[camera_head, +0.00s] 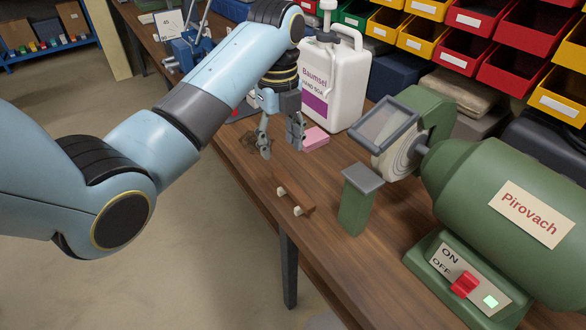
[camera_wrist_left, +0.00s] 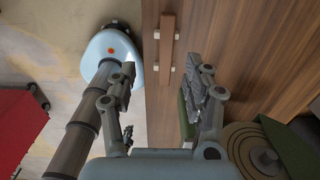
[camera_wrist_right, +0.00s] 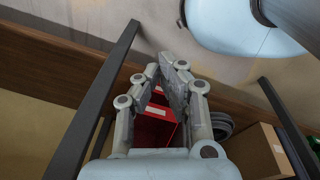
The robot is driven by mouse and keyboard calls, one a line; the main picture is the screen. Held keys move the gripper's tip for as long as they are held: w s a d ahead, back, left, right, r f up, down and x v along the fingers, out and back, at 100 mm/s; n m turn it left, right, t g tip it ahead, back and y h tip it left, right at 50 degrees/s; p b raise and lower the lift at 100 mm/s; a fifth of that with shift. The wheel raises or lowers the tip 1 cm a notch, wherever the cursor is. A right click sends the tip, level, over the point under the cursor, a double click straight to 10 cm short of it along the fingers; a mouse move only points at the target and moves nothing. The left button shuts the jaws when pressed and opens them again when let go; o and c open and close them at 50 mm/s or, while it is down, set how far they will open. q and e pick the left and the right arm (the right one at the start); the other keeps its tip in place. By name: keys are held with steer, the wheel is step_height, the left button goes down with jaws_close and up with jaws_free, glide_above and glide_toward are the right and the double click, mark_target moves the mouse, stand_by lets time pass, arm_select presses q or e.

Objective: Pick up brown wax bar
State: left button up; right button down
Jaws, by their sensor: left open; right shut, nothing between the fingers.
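The brown wax bar (camera_head: 299,197) appears to be the reddish-brown bar lying near the table's edge, with small white supports beside it. It also shows upright at the top middle of the left wrist view (camera_wrist_left: 167,40), with white blocks at its sides. My left gripper (camera_head: 281,148) is open and empty, pointing down above the table, farther back than the bar. In the left wrist view its fingers (camera_wrist_left: 168,88) stand apart, with the bar beyond them. My right gripper (camera_wrist_right: 167,78) is shut and empty; it shows only in the right wrist view, away from the bar.
A white Baumsel jug (camera_head: 335,80) and pink block (camera_head: 316,138) are behind. Colored bins (camera_head: 480,50) line the back. The wooden tabletop (camera_head: 330,260) in front is clear.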

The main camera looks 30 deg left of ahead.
mark_target(285, 178)
arm_select(q)
steer(key=shift+d+f, duration=0.1)
steer(key=shift+f, duration=0.8)
steer(key=f, duration=0.2)
steer(key=shift+w+f, duration=0.25)
steer(key=shift+f, duration=0.7)
steer(key=f, duration=0.4)
steer(key=shift+w+f, duration=0.3)
arm_select(e)
steer(key=shift+s+a, duration=0.1)
steer(key=shift+s, duration=0.05)
arm_select(q)
jaws_close()
arm_select(e)
steer(key=shift+s+d, duration=0.1)
steer(key=shift+d, duration=0.3)
